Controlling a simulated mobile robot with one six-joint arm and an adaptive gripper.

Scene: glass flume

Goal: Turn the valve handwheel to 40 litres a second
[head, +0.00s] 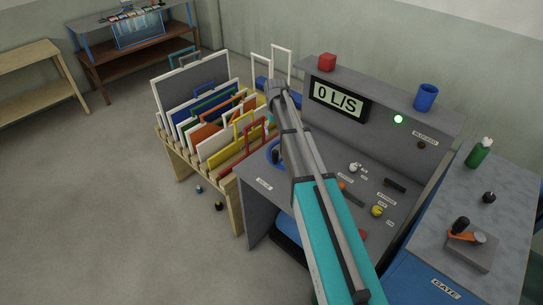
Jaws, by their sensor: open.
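The valve handwheel (269,148) is a blue ring with a dark knob, at the left end of the grey control desk (256,205). My arm crosses in front of it and hides its right part. A small label lies on the desk in front of it. The display (339,103) on the desk's upright panel reads 0 L/S. My arm reaches up from the bottom of the head view, over the desk. I cannot make out my gripper's fingers, and no contact with the handwheel shows.
A wooden rack (233,198) of coloured framed panels stands close left of the desk. The desk holds small knobs, with a lit green lamp (398,119) above. A blue cabinet (420,283) stands right.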

